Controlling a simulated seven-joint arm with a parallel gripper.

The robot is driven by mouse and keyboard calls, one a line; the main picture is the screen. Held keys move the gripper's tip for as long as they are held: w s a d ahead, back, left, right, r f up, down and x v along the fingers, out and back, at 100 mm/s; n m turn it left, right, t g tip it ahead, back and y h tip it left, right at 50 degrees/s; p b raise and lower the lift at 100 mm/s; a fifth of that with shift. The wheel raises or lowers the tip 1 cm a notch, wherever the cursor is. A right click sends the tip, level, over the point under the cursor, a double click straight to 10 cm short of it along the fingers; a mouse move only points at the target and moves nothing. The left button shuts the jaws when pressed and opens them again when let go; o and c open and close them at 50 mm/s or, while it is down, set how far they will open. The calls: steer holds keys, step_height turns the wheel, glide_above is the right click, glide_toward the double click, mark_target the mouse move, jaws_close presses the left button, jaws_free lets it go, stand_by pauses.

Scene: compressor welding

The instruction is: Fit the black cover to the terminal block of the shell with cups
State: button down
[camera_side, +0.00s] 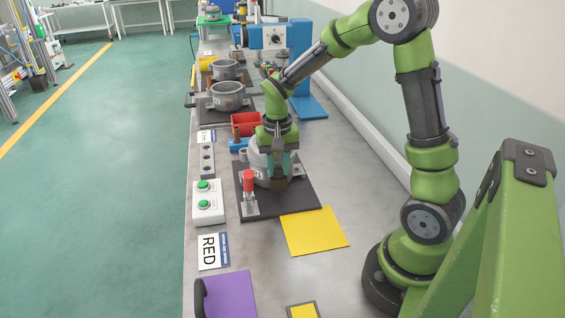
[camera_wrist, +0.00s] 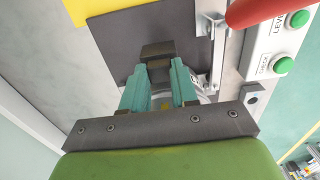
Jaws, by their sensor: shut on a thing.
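My gripper (camera_side: 279,170) points down at the near grey shell (camera_side: 257,163) on the dark mat. It is shut on the black cover (camera_side: 279,184), a small dark block at the shell's front. In the wrist view, the teal fingers of my gripper (camera_wrist: 158,80) hold the cover (camera_wrist: 157,50) between their tips. The shell is mostly hidden behind my gripper in both views. I cannot make out the terminal block or the cups. I cannot tell whether the cover touches the shell.
A red-handled clamp (camera_side: 249,181) stands at the mat's (camera_side: 300,198) left side. A button box (camera_side: 207,203) lies left of it, a yellow sheet (camera_side: 314,231) in front. A red bin (camera_side: 245,123) and two further shells (camera_side: 229,97) (camera_side: 225,70) stand behind.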

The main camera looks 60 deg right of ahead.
steer(key=c, duration=0.8)
jaws_free()
step_height(320, 180, up, 17)
steer(key=shift+f, duration=0.1)
steer(key=s+a+n+t, duration=0.1)
steer(key=s+a+t, duration=0.1)
steer(key=s+a, duration=0.1)
steer(key=s+a+n+t+y, duration=0.1)
steer(key=s+a+n+t, duration=0.1)
steer(key=s+a, duration=0.2)
steer(key=s+a+f+n+t+y, duration=0.1)
steer(key=s+a+n+t, duration=0.1)
steer(key=s+a+t, duration=0.1)
steer(key=shift+s+a+f, duration=0.1)
steer(key=shift+s+a, duration=0.2)
steer(key=shift+s, duration=0.35)
steer(key=shift+s+a, duration=0.25)
steer(key=shift+s, duration=0.4)
